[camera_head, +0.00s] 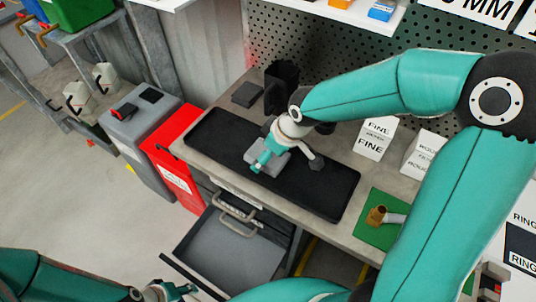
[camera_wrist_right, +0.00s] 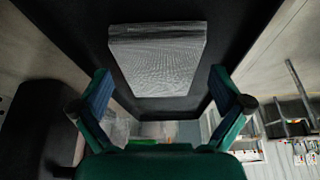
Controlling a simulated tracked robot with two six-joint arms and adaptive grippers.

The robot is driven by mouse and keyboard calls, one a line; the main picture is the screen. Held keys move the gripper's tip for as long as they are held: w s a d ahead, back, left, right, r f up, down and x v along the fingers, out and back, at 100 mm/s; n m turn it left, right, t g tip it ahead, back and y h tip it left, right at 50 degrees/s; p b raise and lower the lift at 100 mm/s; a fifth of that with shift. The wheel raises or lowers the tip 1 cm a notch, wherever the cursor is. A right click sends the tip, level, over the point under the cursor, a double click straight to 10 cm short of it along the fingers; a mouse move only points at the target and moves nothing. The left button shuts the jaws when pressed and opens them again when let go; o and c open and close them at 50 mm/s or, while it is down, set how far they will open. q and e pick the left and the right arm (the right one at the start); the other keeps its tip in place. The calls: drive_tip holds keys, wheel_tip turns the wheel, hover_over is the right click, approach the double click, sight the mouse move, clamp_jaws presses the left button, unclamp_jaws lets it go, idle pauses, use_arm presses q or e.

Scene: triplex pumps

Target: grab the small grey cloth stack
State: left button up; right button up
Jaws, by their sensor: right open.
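The small grey cloth stack (camera_head: 274,165) lies on the long black mat (camera_head: 325,188) on the workbench, partly hidden by my right gripper (camera_head: 284,152) above it. In the right wrist view, the stack (camera_wrist_right: 155,58) is a pale grey, woven-looking block beyond the fingertips, centred slightly left between them. My right gripper (camera_wrist_right: 165,95) is open, its teal fingers apart on either side below the stack in the picture, with nothing between them. My left gripper (camera_head: 165,291) shows only partly at the bottom edge, away from the stack; its opening is unclear.
A black holder (camera_head: 282,88) and a dark block (camera_head: 247,94) stand behind the mat. White boxes (camera_head: 374,138) and a green mat (camera_head: 378,215) with a brass part are to the right. An open drawer (camera_head: 225,250) juts out below the bench. A red bin (camera_head: 172,165) stands left.

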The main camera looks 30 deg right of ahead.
drive_tip(key=shift+f+b, duration=0.25)
drive_tip(key=shift+b, duration=0.1)
idle(0.3)
drive_tip(key=c, duration=1.1)
drive_tip(key=shift+c, duration=0.2)
drive_tip(key=shift+r, duration=0.15)
